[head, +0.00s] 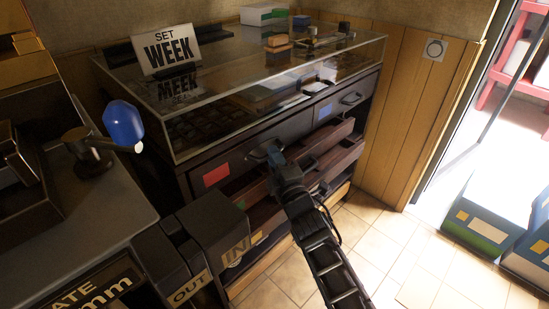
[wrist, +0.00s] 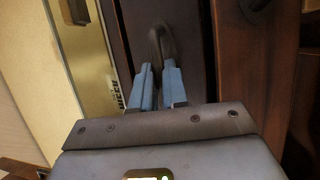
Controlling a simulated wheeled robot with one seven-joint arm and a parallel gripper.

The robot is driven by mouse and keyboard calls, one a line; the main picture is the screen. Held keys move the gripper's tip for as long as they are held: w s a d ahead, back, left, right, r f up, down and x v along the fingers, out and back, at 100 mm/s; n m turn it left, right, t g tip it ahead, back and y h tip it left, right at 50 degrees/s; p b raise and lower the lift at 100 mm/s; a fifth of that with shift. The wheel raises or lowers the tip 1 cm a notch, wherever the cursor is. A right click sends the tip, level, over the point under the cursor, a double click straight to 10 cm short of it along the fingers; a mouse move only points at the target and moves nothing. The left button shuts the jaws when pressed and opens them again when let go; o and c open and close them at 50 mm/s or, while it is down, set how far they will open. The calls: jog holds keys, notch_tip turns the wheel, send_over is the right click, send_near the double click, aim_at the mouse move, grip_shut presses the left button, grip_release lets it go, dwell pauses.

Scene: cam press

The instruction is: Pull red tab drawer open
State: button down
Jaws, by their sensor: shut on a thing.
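The red tab (head: 216,175) marks the upper left drawer front (head: 238,165) of the dark wooden cabinet. This drawer looks about flush with the cabinet. Its curved handle (head: 262,151) is at the right of the tab. My gripper (head: 273,153) is at this handle, reaching up from the lower right. In the wrist view the dark handle (wrist: 162,38) sits between the blue-grey fingers (wrist: 161,82), which are shut on it. The fingers hide part of the handle, and my arm hides part of the lower drawers.
A blue tab (head: 325,111) marks the shut upper right drawer. Drawers below it (head: 335,145) stand out from the cabinet. A glass case (head: 290,95) tops the cabinet. A machine with a blue knob (head: 123,125) is at left.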

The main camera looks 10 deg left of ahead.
jog(key=s+d+p, duration=1.4)
jog(key=s+d, duration=0.2)
jog(key=d, duration=0.5)
jog(key=shift+s, duration=0.35)
jog(key=shift+d, duration=0.1)
jog(key=c, duration=1.1)
grip_release()
jog(key=shift+c, duration=0.2)
jog(key=v, duration=0.7)
jog(key=shift+s+d, duration=0.25)
jog(key=shift+s, duration=0.1)
